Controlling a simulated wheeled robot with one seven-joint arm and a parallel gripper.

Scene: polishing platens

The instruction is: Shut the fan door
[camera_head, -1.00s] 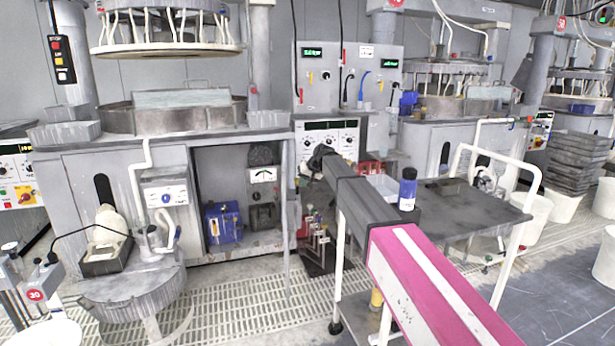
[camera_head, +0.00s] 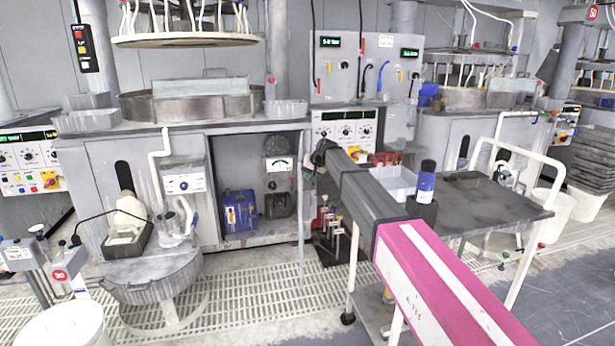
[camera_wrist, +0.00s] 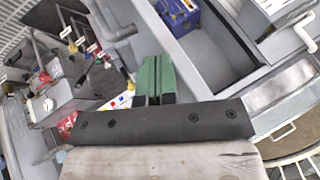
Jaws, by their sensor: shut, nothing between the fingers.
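The fan door appears to be the thin grey upright panel (camera_head: 301,215) seen edge-on at the right side of the open cabinet bay (camera_head: 255,160). It stands open, swung out toward me. My gripper (camera_wrist: 155,80) has green fingers that are shut with nothing between them. In the head view the end of my arm is just right of the door's upper part, and the fingertips are hidden there. In the wrist view a grey panel (camera_wrist: 205,55) lies just right of the fingers. I cannot tell whether they touch it.
The bay holds a blue box (camera_head: 239,210) and a dark unit (camera_head: 278,203). Small valves (camera_head: 328,222) stand right of the door. Grated floor (camera_head: 250,285) in front of the cabinet is clear.

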